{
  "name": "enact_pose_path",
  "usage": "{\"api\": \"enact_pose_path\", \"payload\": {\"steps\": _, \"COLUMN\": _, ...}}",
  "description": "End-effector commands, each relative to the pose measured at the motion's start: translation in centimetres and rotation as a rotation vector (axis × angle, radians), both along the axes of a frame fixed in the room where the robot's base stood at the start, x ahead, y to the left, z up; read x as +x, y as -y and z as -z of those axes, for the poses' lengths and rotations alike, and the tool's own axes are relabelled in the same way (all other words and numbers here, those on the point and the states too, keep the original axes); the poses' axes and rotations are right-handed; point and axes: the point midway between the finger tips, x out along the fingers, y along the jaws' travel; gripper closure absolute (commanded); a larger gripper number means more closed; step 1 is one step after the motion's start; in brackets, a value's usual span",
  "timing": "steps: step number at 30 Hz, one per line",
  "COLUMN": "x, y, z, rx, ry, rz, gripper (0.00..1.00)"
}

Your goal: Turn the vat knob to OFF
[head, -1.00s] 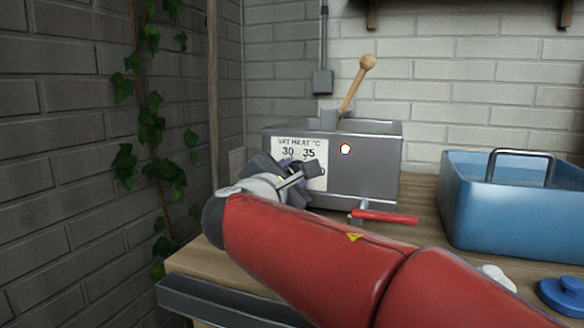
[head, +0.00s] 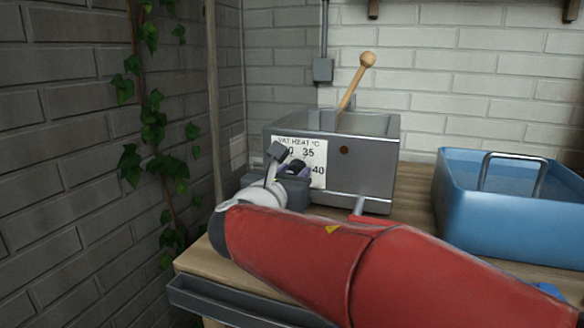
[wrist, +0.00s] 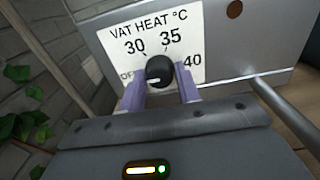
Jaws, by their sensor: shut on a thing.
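The vat (head: 362,165) is a grey metal box on the wooden bench, with a white "VAT HEAT °C" dial plate (head: 316,150) on its front. The plate also shows in the wrist view (wrist: 190,30), marked 30, 35, 40 and, partly covered, OFF at the lower left. The black round knob (wrist: 159,70) sits on the plate, with a pale mark on its lower left, toward OFF. My gripper (wrist: 161,88) is shut on the knob, a purple finger on each side. In the head view my gripper (head: 295,172) hides most of the knob. The indicator light (head: 344,150) is dark.
A wooden-handled stick (head: 357,80) stands up out of the vat. A pipe (wrist: 285,108) sticks out from the vat's front, right of my gripper. A blue bin (head: 490,215) stands at the right. Ivy (head: 150,130) hangs on the wall at left.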

Motion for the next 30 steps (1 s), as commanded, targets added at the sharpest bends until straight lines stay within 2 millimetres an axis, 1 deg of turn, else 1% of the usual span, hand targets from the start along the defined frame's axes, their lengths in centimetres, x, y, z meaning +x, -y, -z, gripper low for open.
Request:
{"api": "enact_pose_path", "payload": {"steps": 6, "x": 0.0, "y": -0.03, "z": 0.0, "rx": -0.031, "ry": -0.011, "rz": -0.001, "gripper": 0.9}}
{"api": "enact_pose_path", "payload": {"steps": 17, "x": 0.0, "y": -0.03, "z": 0.03, "rx": -0.034, "ry": -0.012, "rz": -0.001, "gripper": 0.9}}
{"api": "enact_pose_path", "payload": {"steps": 18, "x": 0.0, "y": -0.03, "z": 0.03, "rx": -0.034, "ry": -0.012, "rz": -0.001, "gripper": 0.65}}
{"api": "enact_pose_path", "payload": {"steps": 22, "x": 0.0, "y": -0.02, "z": 0.03, "rx": -0.033, "ry": -0.012, "rz": 0.0, "gripper": 0.48}}
{"api": "enact_pose_path", "payload": {"steps": 23, "x": 0.0, "y": -0.02, "z": 0.03, "rx": -0.033, "ry": -0.012, "rz": 0.0, "gripper": 0.45}}
{"api": "enact_pose_path", "payload": {"steps": 30, "x": -0.02, "y": -0.02, "z": 0.01, "rx": -0.032, "ry": -0.012, "rz": 0.0, "gripper": 0.45}}
